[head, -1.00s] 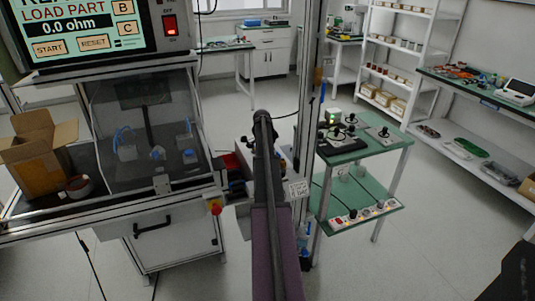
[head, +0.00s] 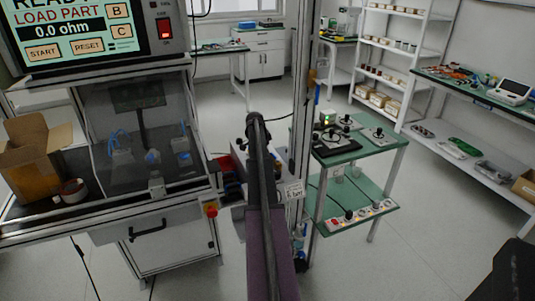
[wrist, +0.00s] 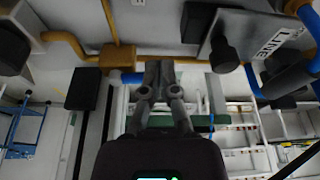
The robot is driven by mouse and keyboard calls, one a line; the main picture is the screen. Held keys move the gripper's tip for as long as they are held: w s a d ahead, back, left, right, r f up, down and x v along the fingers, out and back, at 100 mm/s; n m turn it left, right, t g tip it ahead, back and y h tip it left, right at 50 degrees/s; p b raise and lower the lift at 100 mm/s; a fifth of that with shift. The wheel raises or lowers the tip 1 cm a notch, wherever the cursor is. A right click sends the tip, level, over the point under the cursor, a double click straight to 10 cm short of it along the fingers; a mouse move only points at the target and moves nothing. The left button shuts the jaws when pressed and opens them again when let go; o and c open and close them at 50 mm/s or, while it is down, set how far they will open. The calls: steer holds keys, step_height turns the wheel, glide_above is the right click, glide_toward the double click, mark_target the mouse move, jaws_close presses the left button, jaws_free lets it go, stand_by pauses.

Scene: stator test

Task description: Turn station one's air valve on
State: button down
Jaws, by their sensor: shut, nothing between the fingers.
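In the wrist view my gripper (wrist: 160,70) points up the picture with its two fingers together and nothing between them. Just beyond and to the right are a black block (wrist: 197,22) and a grey plate with a black knob (wrist: 222,55) and a label reading LINE. A yellow pipe (wrist: 65,40) and a blue pipe (wrist: 300,72) run near them. I cannot tell which part is station one's air valve or how it is set. In the head view my arm hides the gripper; a small white label (head: 293,191) shows beside the post, right of the arm.
The test station (head: 150,205) with its screen stands at left, with a cardboard box (head: 30,160) beside its chamber. A metal post (head: 302,100) rises just right of my arm. A green two-shelf cart (head: 375,150) stands farther right.

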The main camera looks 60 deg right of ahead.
steer(key=shift+w+a+r, duration=0.15)
steer(key=shift+a, duration=0.35)
steer(key=shift+w+a+r+p, duration=0.3)
steer(key=shift+a+r+p, duration=0.1)
steer(key=shift+a+p, duration=0.1)
steer(key=shift+w+a+r+p, duration=0.25)
steer(key=shift+a+r+p, duration=0.15)
steer(key=shift+a, duration=0.05)
steer(key=shift+p+v, duration=0.75)
steer(key=s+p+v, duration=0.1)
steer(key=p+v, duration=0.5)
steer(key=v, duration=0.1)
steer(key=shift+w+p, duration=0.4)
steer(key=shift+w, duration=0.15)
